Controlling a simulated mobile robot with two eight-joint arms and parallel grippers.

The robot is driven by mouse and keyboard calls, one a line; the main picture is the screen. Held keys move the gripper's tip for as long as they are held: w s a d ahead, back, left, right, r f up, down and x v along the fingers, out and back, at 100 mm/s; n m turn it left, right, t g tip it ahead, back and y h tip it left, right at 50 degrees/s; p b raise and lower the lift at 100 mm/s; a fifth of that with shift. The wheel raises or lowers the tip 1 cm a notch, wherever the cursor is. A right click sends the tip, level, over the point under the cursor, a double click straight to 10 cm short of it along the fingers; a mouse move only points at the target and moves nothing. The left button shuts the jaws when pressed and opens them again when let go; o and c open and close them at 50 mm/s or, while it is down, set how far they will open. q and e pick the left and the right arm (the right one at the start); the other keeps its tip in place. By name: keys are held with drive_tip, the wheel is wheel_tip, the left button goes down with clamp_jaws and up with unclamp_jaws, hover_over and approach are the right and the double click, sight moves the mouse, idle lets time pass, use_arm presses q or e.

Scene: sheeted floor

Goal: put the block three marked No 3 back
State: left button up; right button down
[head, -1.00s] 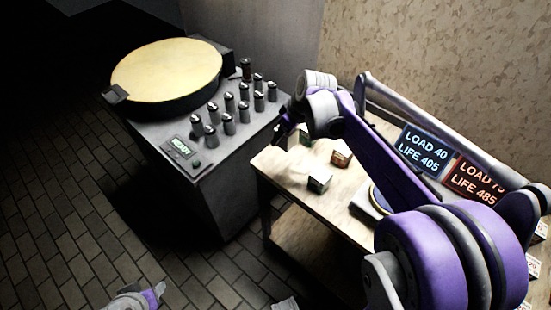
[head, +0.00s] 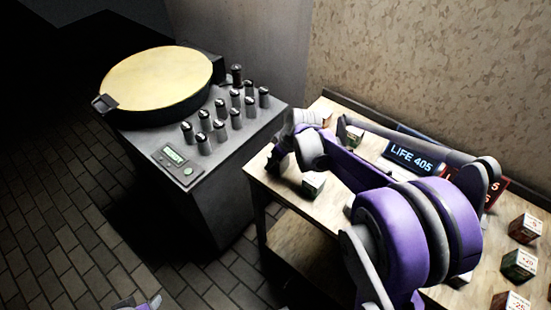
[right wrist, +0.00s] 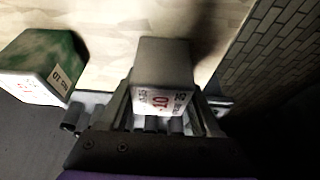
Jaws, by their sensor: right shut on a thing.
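My right gripper (right wrist: 164,98) is shut on a pale grey block (right wrist: 162,62) with a printed label that seems to read 10. In the head view this gripper (head: 279,160) is over the left end of the wooden table, and the held block cannot be made out there. I cannot read a No 3 mark on any block. A green-and-white block (right wrist: 42,62) is just left of the held one in the wrist view. Of my left gripper (head: 150,303), only a small part shows at the bottom edge, so its jaws cannot be judged.
The wooden table (head: 281,193) bears a green block (head: 313,184), another block (head: 354,135) near the back, and several labelled blocks (head: 525,229) at the right. A LIFE 405 display (head: 412,158) is partly covered by my arm. A grey machine (head: 203,172) with a round yellow plate (head: 157,80) stands left.

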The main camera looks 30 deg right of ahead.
drive_tip(key=shift+c, duration=0.4)
unclamp_jaws()
drive_tip(key=shift+f, duration=0.1)
drive_tip(key=shift+r, duration=0.2)
drive_tip(key=p+v, duration=0.1)
drive_tip(key=v, duration=1)
drive_tip(key=s+a+f+m+h, duration=0.1)
drive_tip(key=s+a+f+m, duration=0.1)
drive_tip(key=s+a, duration=0.3)
drive_tip(key=s+a+f+m+t, duration=0.1)
drive_tip(key=s+a+f, duration=0.4)
drive_tip(key=s, duration=0.9)
drive_tip(key=shift+s+a+m+h, duration=0.25)
drive_tip(key=shift+a+m+h, duration=0.15)
drive_tip(key=shift+a+m, duration=0.35)
